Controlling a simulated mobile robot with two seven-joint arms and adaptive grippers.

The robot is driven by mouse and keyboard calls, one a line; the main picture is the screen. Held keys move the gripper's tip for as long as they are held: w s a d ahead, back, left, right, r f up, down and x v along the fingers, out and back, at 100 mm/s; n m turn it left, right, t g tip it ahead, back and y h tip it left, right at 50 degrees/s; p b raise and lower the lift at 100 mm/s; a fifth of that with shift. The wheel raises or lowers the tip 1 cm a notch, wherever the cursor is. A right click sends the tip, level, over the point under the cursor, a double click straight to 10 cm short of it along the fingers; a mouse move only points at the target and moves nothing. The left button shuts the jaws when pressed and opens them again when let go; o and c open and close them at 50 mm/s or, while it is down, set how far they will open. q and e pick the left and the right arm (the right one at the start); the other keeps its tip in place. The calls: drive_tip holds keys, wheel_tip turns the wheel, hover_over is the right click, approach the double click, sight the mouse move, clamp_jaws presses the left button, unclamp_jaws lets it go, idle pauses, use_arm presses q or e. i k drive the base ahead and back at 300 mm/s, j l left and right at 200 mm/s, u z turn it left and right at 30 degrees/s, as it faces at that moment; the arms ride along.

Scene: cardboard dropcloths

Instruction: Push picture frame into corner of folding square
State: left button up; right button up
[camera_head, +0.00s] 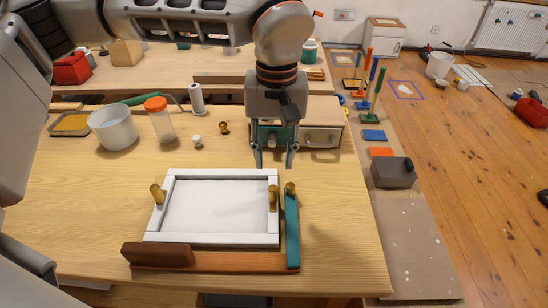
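The white picture frame (222,239) lies flat on the wooden table, with brass knobs at its upper left and upper right. The folding square is L-shaped: a brown wooden bar (215,261) runs along the near side, and a teal bar (292,232) with a brass knob stands along the right. The frame lies inside the angle, with narrow gaps to both bars; whether any part touches is hard to tell. My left gripper (274,160) points down beyond the frame's far right corner, fingers apart with nothing between them. My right gripper is not in view.
A white pot (113,128), an orange-lidded jar (160,120), a small white knob (197,141) and a brass knob (224,128) stand behind the frame. A small drawer box (322,136) is behind the gripper. The table's right side is clear to its edge.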

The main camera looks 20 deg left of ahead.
sight(200, 208)
drive_tip(key=k, duration=1)
